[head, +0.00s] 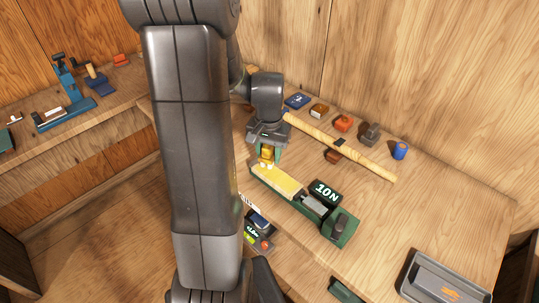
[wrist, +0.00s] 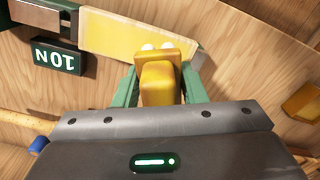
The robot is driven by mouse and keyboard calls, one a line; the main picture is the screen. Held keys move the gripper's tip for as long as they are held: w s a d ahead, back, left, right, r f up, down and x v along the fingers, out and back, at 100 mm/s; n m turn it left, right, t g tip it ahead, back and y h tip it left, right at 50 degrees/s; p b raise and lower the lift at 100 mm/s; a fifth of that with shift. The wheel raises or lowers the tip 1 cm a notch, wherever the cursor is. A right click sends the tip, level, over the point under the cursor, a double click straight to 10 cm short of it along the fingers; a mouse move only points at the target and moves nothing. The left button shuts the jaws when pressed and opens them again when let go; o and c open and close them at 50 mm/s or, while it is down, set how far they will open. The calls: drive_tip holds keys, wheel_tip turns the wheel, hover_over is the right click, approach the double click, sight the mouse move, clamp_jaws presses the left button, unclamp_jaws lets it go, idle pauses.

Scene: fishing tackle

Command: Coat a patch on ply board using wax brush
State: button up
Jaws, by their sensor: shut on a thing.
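My gripper (head: 267,155) has green fingers, which also show in the wrist view (wrist: 160,88). They are shut on a yellow block-like tool with white tips, which I take as the wax brush (wrist: 158,82); it also shows in the head view (head: 267,153). The ply board (head: 279,181) is a pale yellow strip in a long green fixture (head: 342,228). In the wrist view the board (wrist: 120,36) lies just beyond the brush. The white tips overlap the board's near edge in that view; I cannot tell whether they touch it. The brush covers part of the board.
A black "10N" block (head: 325,191) stands beside the fixture. A long wooden rod (head: 350,151) lies behind it, with small coloured blocks and a blue cylinder (head: 400,150) near it. A grey tray (head: 445,278) is at front right. The table's right side is mostly clear.

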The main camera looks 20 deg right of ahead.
drive_tip(key=shift+r+p, duration=1.35)
drive_tip(key=shift+r, duration=0.75)
